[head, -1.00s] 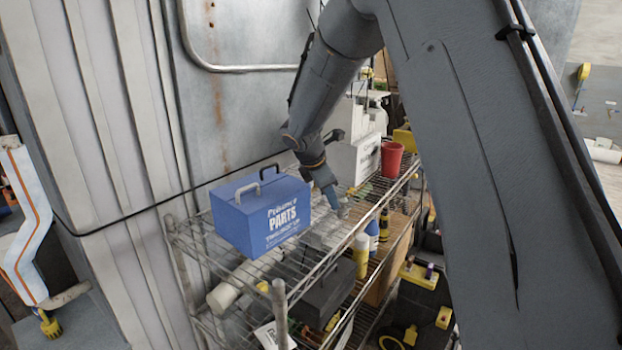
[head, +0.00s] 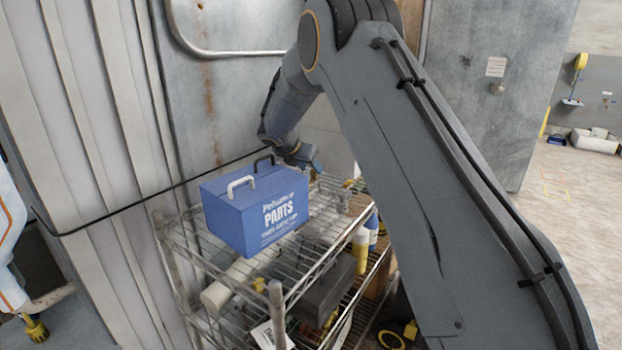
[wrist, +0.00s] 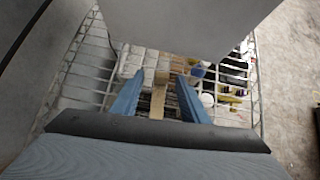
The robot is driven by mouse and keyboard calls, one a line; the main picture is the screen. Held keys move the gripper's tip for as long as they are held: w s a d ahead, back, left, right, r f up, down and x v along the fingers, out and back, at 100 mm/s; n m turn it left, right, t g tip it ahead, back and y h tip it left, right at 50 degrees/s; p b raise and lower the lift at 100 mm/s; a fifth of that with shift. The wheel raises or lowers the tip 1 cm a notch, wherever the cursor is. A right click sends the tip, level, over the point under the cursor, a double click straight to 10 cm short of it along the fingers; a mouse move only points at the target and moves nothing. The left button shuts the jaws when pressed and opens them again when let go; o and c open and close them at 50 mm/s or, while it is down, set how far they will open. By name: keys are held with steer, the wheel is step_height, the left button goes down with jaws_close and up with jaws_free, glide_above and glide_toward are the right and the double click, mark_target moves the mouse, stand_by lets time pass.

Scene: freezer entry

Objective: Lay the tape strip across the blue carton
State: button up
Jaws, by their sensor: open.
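No tape strip is clear in the head view.
A large pale grey surface (wrist: 185,28) fills the top of the wrist view. Grey metal wall stands behind the shelf; open floor (head: 545,205) lies right.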

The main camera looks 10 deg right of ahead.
steer(key=shift+p+x, duration=0.65)
steer(key=shift+x, duration=1.45)
steer(key=shift+d, duration=0.15)
jaws_close()
